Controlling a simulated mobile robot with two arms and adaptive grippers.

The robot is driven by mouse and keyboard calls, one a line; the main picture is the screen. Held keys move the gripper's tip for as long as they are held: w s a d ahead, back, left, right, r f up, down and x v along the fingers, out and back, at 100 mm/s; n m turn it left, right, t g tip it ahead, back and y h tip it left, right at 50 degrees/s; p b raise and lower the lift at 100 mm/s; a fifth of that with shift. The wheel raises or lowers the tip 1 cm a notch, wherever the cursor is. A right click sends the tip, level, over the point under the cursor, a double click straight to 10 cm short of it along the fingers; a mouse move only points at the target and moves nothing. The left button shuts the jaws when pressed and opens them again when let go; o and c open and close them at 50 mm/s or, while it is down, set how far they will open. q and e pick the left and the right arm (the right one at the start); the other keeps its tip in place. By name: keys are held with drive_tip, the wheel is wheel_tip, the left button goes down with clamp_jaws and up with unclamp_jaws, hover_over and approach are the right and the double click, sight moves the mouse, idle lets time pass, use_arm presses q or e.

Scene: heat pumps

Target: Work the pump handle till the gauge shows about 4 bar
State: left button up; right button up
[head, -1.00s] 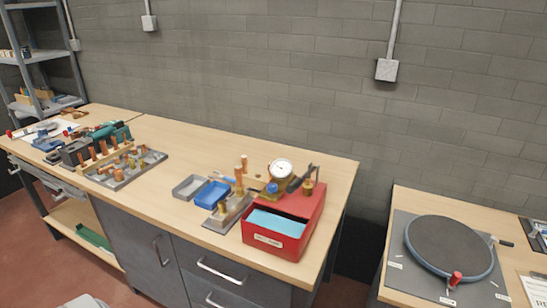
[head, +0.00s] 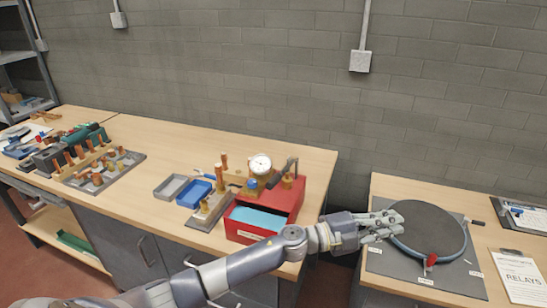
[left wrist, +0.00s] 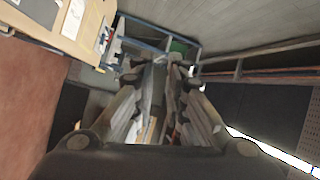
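My left gripper (head: 398,225) is to the right of the pump, in front of the round turntable's left edge and apart from the handle. Its fingers are spread and hold nothing; the left wrist view also shows a gap between them (left wrist: 164,70). My right gripper is not in view.
A grey tray (head: 171,187) and a blue tray (head: 193,194) lie left of the pump, by a metal plate with copper fittings (head: 207,211). The round dark turntable (head: 428,228) stands on the right bench. A gap separates the benches. Bare bench top lies behind the pump.

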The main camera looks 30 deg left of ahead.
use_arm(q)
wheel_tip(320, 180, up, 3)
drive_tip(key=d+m+g+h, duration=0.1)
drive_tip(key=d+m+g, duration=0.1)
drive_tip(key=m+g, duration=0.3)
wheel_tip(320, 180, up, 6)
drive_tip(key=f+m+g+y, duration=0.1)
drive_tip(key=m+g+y, duration=0.35)
drive_tip(key=y, duration=1.05)
hover_over(274, 177)
drive_tip(key=shift+s+d+r+t+p, duration=0.15)
drive_tip(key=shift+s+r+t+p, duration=0.1)
drive_tip(key=shift+s+p, duration=0.2)
drive_tip(key=shift+f+y, duration=0.15)
drive_tip(key=shift+y, duration=0.15)
wheel_tip(274, 177, down, 4)
drive_tip(key=b, duration=0.2)
drive_tip(key=shift+b, duration=0.4)
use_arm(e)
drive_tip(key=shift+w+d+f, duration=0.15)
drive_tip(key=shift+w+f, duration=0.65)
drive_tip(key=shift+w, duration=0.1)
use_arm(q)
drive_tip(key=shift+f, duration=0.1)
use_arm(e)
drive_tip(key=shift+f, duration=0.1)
